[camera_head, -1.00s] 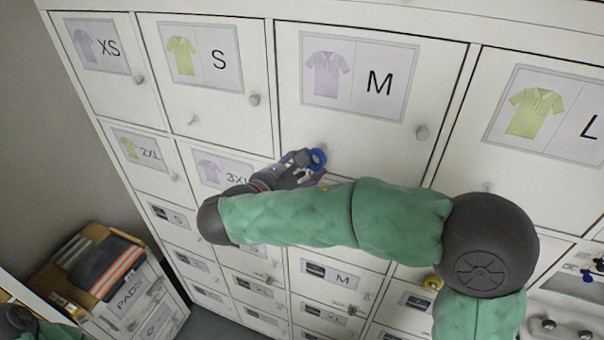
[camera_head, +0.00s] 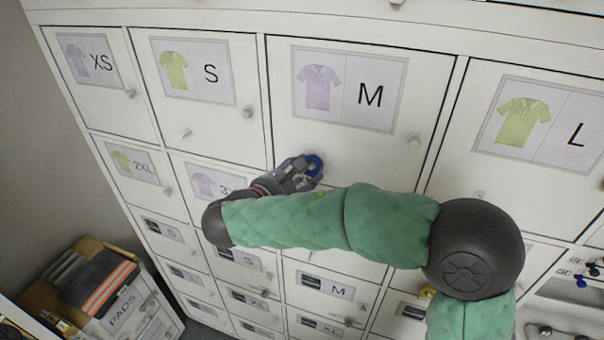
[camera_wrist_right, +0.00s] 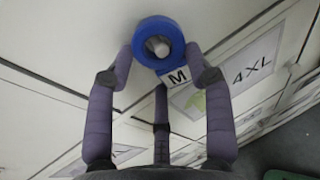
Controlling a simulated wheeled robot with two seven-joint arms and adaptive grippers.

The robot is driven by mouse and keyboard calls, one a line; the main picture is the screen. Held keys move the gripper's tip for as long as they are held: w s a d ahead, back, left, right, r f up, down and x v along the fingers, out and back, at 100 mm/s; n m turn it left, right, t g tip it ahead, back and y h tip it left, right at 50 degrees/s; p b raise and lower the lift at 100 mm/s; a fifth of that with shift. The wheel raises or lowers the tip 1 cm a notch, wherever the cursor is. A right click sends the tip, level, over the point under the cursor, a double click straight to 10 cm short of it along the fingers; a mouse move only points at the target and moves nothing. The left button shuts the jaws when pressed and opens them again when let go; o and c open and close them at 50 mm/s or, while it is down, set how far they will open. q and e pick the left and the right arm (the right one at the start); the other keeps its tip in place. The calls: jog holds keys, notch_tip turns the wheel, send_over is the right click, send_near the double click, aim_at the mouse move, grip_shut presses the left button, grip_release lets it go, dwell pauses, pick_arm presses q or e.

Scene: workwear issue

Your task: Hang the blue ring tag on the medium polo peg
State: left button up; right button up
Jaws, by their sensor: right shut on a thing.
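The blue ring tag (camera_head: 313,165) is held at the fingertips of my right gripper (camera_head: 302,172), in front of the lower part of the medium polo door (camera_head: 365,145). In the right wrist view, the blue ring (camera_wrist_right: 140,50) sits between my right gripper's fingers (camera_wrist_right: 160,62), with its white M label (camera_wrist_right: 177,77) hanging below. The pale round end of the medium polo peg (camera_wrist_right: 157,46) shows inside the ring's hole. I cannot tell how far the peg passes through. In the head view the ring and gripper hide this peg. My left gripper is not in view.
Neighbouring doors carry similar pegs, on the S door (camera_head: 186,132) and the L door (camera_head: 478,194). The M door's round knob (camera_head: 413,141) is to the right of my gripper. A low cabinet with folded workwear (camera_head: 100,277) stands at lower left.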

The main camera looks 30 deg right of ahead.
dwell(0.3)
jog(key=o, duration=0.9)
